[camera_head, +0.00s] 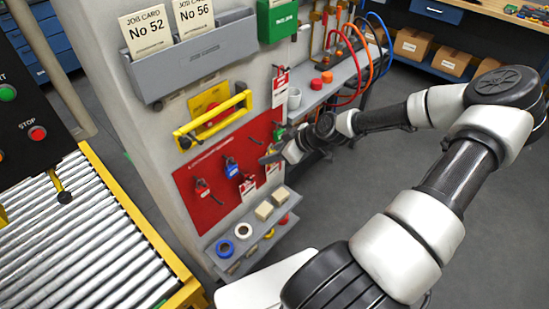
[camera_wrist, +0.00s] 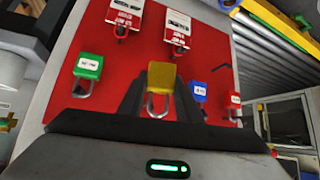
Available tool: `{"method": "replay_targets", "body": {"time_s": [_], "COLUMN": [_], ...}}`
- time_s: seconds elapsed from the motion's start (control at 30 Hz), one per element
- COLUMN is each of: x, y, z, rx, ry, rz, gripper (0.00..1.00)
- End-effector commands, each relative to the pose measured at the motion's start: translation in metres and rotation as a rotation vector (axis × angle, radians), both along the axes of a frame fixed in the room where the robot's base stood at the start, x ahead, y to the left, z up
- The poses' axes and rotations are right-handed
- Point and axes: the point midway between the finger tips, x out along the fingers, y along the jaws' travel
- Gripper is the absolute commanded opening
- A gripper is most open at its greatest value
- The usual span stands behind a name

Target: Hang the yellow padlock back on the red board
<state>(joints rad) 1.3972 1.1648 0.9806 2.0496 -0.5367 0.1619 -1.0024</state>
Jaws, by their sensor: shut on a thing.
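The yellow padlock (camera_wrist: 161,76) is between the two dark fingers of my gripper (camera_wrist: 160,92) in the wrist view. Its shackle points the same way as those of the other padlocks. The red board (camera_wrist: 125,62) lies behind it. I cannot tell whether the shackle touches a peg. In the head view my gripper (camera_head: 270,158) is at the right part of the red board (camera_head: 212,212), and the yellow padlock cannot be made out. A green padlock (camera_wrist: 88,66), a blue padlock (camera_wrist: 199,91) and a red padlock (camera_wrist: 235,99) hang on the board.
Two red and white tags (camera_wrist: 125,15) (camera_wrist: 177,28) hang on the board. A grey shelf (camera_head: 228,262) with tape rolls and blocks is below it. A yellow handle bar (camera_head: 212,118) and a grey card holder (camera_head: 190,62) are above. A roller conveyor (camera_head: 85,235) stands at left.

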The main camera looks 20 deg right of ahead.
Motion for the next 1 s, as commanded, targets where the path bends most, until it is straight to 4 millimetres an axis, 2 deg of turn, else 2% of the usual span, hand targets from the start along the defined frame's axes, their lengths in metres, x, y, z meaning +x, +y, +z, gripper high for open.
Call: {"method": "replay_targets", "body": {"time_s": [0.8, 1.0], "x": [0.046, 0.054], "y": [0.019, 0.022], "z": [-0.005, -0.012], "rx": [-0.001, 0.001], "ry": [-0.001, -0.001], "rz": [0.001, 0.000], "gripper": [0.07, 0.07]}}
